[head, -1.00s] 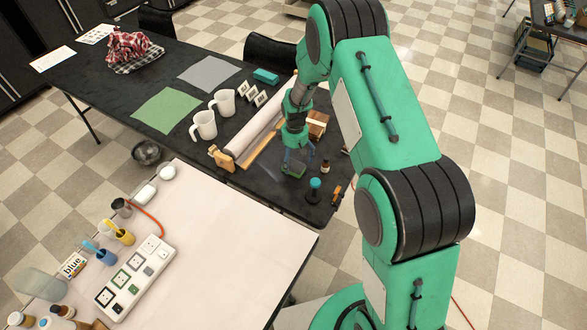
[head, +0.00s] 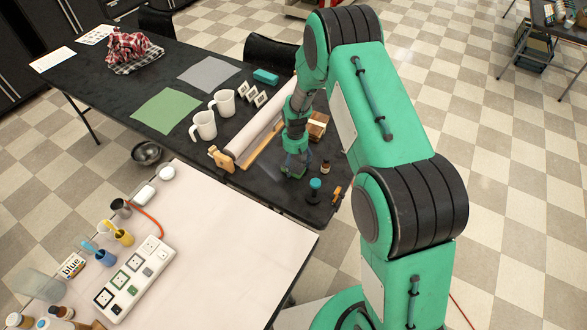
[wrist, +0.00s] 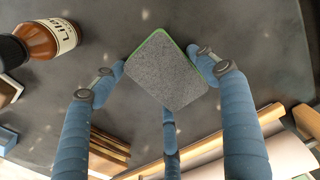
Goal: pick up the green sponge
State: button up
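The green sponge (wrist: 166,70) shows in the wrist view as a grey-topped block with a thin green edge, turned at an angle. It sits between the blue fingers of my gripper (wrist: 158,60). The left and right fingertips meet its two sides, and the third finger's end is partly hidden at its lower edge. My gripper looks shut on it. In the head view my gripper (head: 294,168) is low over the near right part of the black table, and the fingers largely hide the sponge. I cannot tell whether the sponge is clear of the table.
A brown bottle (wrist: 45,40) lies left of my gripper in the wrist view. A paper roll on a wooden holder (head: 262,132), a wooden box (head: 318,124) and a teal-capped bottle (head: 314,190) stand close by. White mugs (head: 204,125) are farther left. The white table (head: 220,235) is nearer.

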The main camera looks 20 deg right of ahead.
aim_at(295, 163)
jog(key=c, duration=0.3)
jog(key=shift+c, duration=0.2)
jog(key=shift+r, duration=0.1)
notch_tip(295, 163, up, 10)
jog(key=shift+f+p, duration=0.1)
jog(key=shift+p, duration=0.6)
dwell(0.3)
